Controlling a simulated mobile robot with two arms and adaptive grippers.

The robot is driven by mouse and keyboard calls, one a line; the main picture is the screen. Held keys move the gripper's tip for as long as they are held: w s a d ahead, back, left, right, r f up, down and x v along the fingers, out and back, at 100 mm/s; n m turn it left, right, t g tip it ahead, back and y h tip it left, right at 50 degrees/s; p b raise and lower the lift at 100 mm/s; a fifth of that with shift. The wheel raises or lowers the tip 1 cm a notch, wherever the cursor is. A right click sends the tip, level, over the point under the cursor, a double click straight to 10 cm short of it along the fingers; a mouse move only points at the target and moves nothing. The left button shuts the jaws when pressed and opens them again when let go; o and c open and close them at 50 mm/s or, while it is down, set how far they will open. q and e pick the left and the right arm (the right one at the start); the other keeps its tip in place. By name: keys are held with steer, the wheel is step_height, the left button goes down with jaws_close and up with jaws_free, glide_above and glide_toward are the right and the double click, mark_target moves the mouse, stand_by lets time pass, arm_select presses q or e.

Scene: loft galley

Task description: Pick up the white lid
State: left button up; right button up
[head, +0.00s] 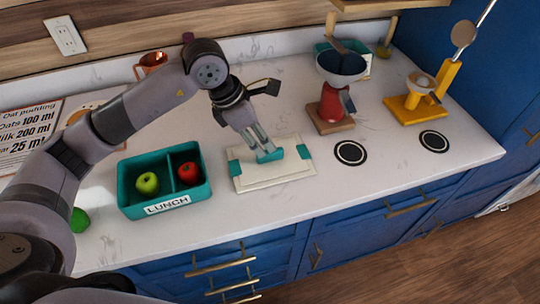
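The white lid (288,173) is a flat, pale panel lying on the counter right of the lunch box, with teal clips on its left and right edges. A teal raised piece (270,156), apparently its handle, shows near its middle. My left gripper (263,149) points down over the lid, its fingertips at this teal piece. The fingers look close together, but I cannot tell whether they are shut on it. The teal lunch box (167,207) stands open, with a green apple (147,183) and a red apple (190,173) in separate compartments. My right gripper is not in view.
A red-based scale or grinder (333,100) stands behind right, with a yellow stand (415,103) farther right. Two dark round discs (350,152) (433,141) lie on the counter. A recipe board (30,130) and copper mug (152,64) are at left and back.

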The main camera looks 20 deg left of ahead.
mark_target(270, 156)
arm_select(q)
steer(key=shift+w+d+f, duration=0.1)
steer(key=shift+d+f, duration=0.1)
steer(key=shift+f, duration=0.35)
steer(key=shift+w+f+p, duration=0.1)
steer(key=shift+f+p, duration=0.2)
steer(key=shift+p, duration=0.05)
steer(key=x, duration=0.1)
steer(key=p+x, duration=0.1)
steer(key=x, duration=0.1)
steer(key=shift+w+a+f+p, duration=0.1)
steer(key=shift+w+f+p, duration=0.05)
steer(key=shift+f+p, duration=0.2)
steer(key=shift+w+f, duration=0.15)
steer(key=shift+f, duration=0.3)
steer(key=shift+c, duration=0.5)
jaws_close()
